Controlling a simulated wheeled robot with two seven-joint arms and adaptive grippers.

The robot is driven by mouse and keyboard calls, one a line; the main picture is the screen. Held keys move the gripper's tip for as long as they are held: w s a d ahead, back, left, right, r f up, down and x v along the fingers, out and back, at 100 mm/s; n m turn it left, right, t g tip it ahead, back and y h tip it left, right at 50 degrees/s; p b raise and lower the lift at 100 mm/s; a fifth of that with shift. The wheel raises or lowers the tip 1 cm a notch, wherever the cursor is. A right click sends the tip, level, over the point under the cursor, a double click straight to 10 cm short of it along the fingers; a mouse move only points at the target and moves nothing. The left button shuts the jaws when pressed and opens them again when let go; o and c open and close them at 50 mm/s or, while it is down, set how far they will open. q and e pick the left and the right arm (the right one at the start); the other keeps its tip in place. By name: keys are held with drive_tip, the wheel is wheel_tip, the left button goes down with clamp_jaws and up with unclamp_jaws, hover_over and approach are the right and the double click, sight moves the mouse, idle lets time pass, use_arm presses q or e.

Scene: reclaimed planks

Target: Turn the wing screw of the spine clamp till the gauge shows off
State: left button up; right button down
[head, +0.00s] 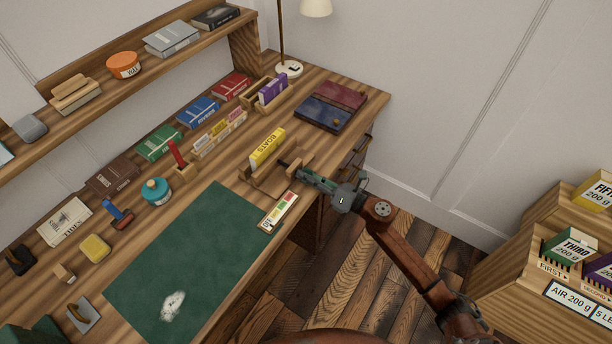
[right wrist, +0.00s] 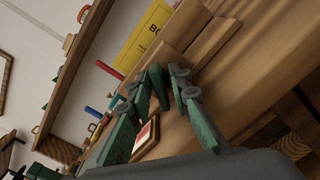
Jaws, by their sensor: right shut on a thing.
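The wooden spine clamp (head: 262,182) stands at the front edge of the desk, with a yellow book (head: 267,148) marked BOATS upright in it. The yellow book also shows in the right wrist view (right wrist: 143,42). My right gripper (head: 300,172) reaches in from the right and is shut on the wing screw (right wrist: 157,82), which its fingers mostly hide in the head view. The gauge (head: 279,212), a small framed plate with coloured bands, lies just in front of the clamp. I cannot make out its reading; in the right wrist view a finger partly covers it (right wrist: 145,141). My left gripper is out of view.
A green mat (head: 195,262) lies left of the gauge. A card tray (head: 220,134), red and blue books (head: 331,106) and a lamp (head: 288,68) stand behind the clamp. Wooden crates (head: 520,257) with boxes stand at far right. Floor shows beyond the desk's front edge.

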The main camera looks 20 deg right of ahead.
drive_tip(key=shift+s+a+f, duration=0.1)
drive_tip(key=shift+f, duration=0.15)
drive_tip(key=c, duration=2.1)
unclamp_jaws()
drive_tip(key=shift+r, duration=0.1)
drive_tip(key=v, duration=1.2)
